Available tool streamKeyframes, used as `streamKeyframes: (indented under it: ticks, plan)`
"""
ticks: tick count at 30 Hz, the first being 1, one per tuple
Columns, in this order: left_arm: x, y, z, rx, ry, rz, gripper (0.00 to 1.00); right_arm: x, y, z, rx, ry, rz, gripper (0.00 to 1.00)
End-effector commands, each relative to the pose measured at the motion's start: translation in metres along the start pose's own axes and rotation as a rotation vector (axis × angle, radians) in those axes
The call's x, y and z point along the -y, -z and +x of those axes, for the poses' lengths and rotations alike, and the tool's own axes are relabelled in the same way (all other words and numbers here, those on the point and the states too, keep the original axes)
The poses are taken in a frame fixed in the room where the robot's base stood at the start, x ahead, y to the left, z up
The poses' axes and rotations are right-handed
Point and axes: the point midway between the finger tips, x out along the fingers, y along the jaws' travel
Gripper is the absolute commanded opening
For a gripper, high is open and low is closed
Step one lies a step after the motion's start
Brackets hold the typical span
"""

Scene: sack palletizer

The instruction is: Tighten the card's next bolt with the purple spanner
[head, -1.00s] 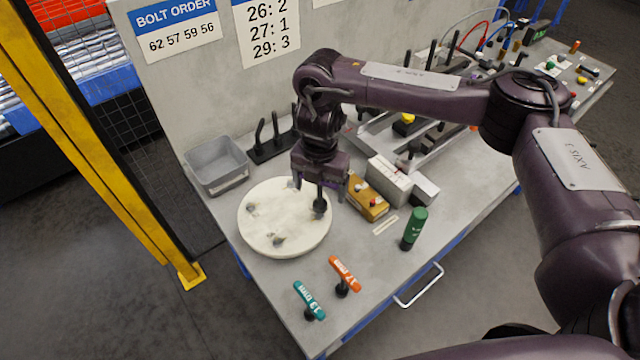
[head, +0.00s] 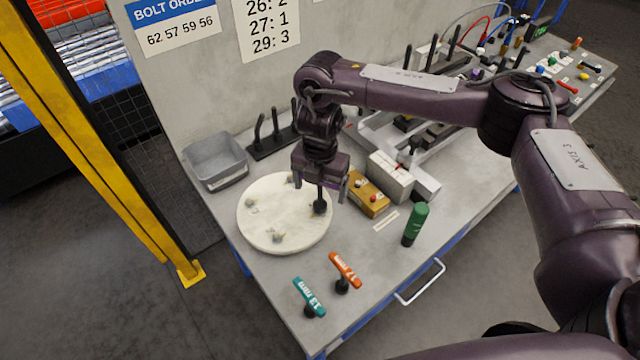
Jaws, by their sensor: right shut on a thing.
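A round cream-coloured disc (head: 285,220) lies on the bench, with bolts near its left (head: 251,202), front (head: 278,237) and back (head: 290,178) edges. My right gripper (head: 321,188) is over the disc's right side, pointing down and shut on an upright spanner. The spanner's dark shaft and socket (head: 320,206) stand on the disc there. Its handle is mostly hidden by the jaws, so I cannot clearly read its colour; any bolt under the socket is hidden. The bolt order card (head: 178,27) on the back panel reads 62 57 59 56. My left gripper is not in view.
A teal 13 mm spanner (head: 309,297) and an orange 17 mm spanner (head: 345,270) stand in front of the disc. A green cylinder (head: 415,224), a tan box (head: 368,194) and a white block (head: 390,175) are to the right. A grey bin (head: 216,160) stands behind left.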

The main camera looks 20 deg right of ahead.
Motion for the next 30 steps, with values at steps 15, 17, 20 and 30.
streamKeyframes:
  ticks: [15, 17, 20, 30]
  plan:
    - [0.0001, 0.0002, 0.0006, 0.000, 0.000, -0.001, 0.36, -0.0005, 0.0000, 0.0005, 0.000, -0.001, 0.000, 0.61]
    - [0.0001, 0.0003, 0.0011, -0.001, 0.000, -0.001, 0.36, -0.0005, 0.0000, 0.0013, 0.000, -0.001, 0.000, 0.61]
    - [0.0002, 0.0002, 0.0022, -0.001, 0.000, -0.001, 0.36, -0.0005, -0.0001, 0.0028, 0.000, -0.001, 0.000, 0.61]
    - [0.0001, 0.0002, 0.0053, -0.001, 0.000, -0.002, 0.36, -0.0006, -0.0001, 0.0079, 0.000, -0.002, 0.000, 0.61]
